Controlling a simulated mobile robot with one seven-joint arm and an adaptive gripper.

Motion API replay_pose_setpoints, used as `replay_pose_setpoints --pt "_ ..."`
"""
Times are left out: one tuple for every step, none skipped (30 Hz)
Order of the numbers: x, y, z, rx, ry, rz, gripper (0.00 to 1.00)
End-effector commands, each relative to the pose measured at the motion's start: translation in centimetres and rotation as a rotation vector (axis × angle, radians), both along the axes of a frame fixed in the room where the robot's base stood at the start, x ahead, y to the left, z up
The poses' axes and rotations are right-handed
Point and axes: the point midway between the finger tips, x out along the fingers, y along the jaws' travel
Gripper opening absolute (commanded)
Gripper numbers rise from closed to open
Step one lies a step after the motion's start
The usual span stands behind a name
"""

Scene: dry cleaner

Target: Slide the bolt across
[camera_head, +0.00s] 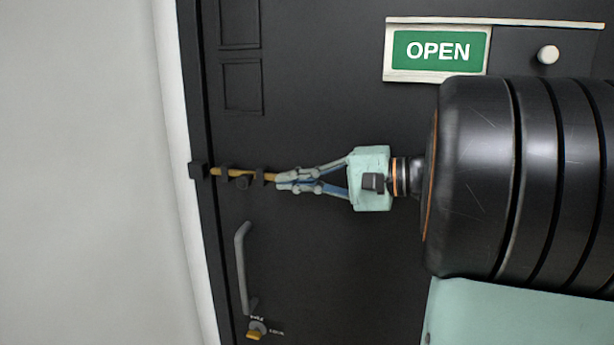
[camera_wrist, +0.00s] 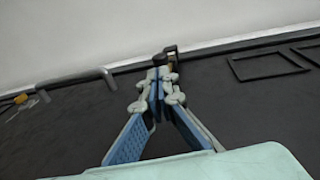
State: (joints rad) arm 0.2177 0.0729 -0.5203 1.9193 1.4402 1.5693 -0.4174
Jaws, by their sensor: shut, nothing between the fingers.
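The bolt (camera_head: 245,173) is a brass-coloured rod lying level in dark brackets on the black door. Its left end reaches the dark keeper (camera_head: 199,171) on the frame, and a small dark knob (camera_head: 242,183) sits below the rod. My gripper (camera_head: 281,181) is shut and empty, with its fingertips at the right end of the rod. I cannot tell whether they touch it. In the wrist view the closed fingertips (camera_wrist: 163,75) hide most of the bolt, and only a little brass (camera_wrist: 172,52) shows beyond them.
A grey pull handle (camera_head: 243,268) stands out from the door below the bolt. Beneath it is a brass turn piece (camera_head: 254,334) with small lettering. A green OPEN sign (camera_head: 437,50) and a round white knob (camera_head: 548,55) are at the upper right. The pale wall (camera_head: 80,170) at left is bare.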

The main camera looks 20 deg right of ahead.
Motion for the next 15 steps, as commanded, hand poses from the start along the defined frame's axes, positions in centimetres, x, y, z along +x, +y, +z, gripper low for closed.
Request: replay_pose_setpoints --pt "0.7 1.0 0.0 0.000 0.002 0.005 0.00" --pt "1.0 1.4 -0.1 0.000 0.002 0.004 0.00" --pt "1.5 2.0 -0.2 0.002 0.002 0.004 0.00" --pt "1.8 2.3 -0.3 0.001 0.003 0.004 0.00" --pt "2.1 2.6 -0.4 0.001 0.003 0.002 0.00" --pt "2.4 3.1 -0.5 0.001 0.003 0.002 0.00" --pt "2.6 3.3 -0.6 0.001 0.002 0.002 0.00" --pt "2.9 3.5 -0.6 0.001 0.002 0.001 0.00" --pt "3.1 3.8 -0.7 0.000 0.002 0.001 0.00" --pt "3.2 3.9 -0.8 0.000 0.002 0.001 0.00" --pt "3.3 4.1 -0.8 0.000 0.002 0.001 0.00" --pt "3.4 4.2 -0.9 0.000 0.002 0.001 0.00" --pt "3.5 4.3 -0.9 0.000 0.001 0.000 0.00" --pt "3.5 4.3 -0.9 -0.001 0.001 0.000 0.00" --pt "3.6 4.4 -0.9 -0.001 0.001 0.000 0.00"
